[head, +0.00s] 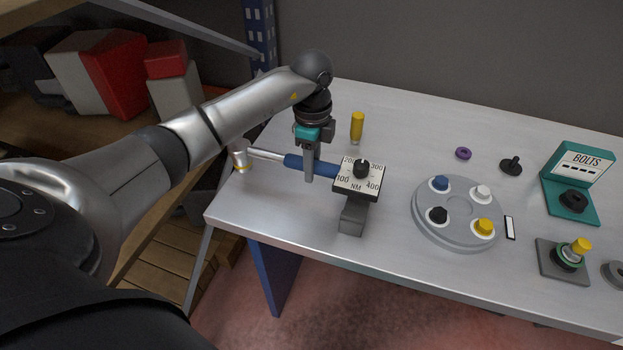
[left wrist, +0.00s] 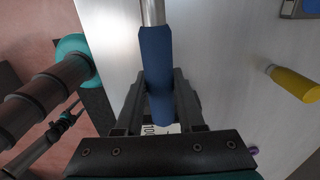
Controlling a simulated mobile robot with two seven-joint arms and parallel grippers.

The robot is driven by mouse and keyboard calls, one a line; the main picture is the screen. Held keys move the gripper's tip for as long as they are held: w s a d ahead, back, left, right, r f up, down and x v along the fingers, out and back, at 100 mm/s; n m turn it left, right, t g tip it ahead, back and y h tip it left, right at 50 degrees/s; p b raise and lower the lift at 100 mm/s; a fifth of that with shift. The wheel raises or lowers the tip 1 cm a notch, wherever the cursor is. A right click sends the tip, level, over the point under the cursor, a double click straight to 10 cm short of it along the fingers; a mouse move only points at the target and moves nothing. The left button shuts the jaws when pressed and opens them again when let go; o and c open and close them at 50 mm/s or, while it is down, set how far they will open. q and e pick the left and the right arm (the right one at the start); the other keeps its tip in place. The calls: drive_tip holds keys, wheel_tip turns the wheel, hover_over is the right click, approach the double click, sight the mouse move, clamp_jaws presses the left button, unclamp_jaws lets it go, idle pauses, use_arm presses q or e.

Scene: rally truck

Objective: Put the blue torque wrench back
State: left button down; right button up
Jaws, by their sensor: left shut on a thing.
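The blue torque wrench (head: 265,154) lies nearly level above the left end of the table, with its ringed metal head to the left. My left gripper (head: 309,178) points down and is shut on its blue handle, which shows between the fingers in the left wrist view (left wrist: 157,70). The handle's right end is at the white NM dial plate (head: 345,183) with a black knob; whether they touch is unclear. A grey block (head: 352,218) is below the plate. My right gripper is outside the head view; dark arm parts show in the left wrist view, their jaws unclear.
A yellow cylinder (head: 357,127) stands behind the dial. A round grey tray (head: 420,222) with coloured caps is right of it. Purple ring (head: 463,153), black knob (head: 511,165), teal BOLTS stand (head: 563,200) and a yellow-topped fixture (head: 548,262) are farther right. The table's front-left corner is close.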

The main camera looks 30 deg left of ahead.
use_arm(q)
drive_tip(key=shift+f, duration=2.2)
drive_tip(key=c, duration=0.5)
unclamp_jaws()
drive_tip(key=shift+f, duration=0.15)
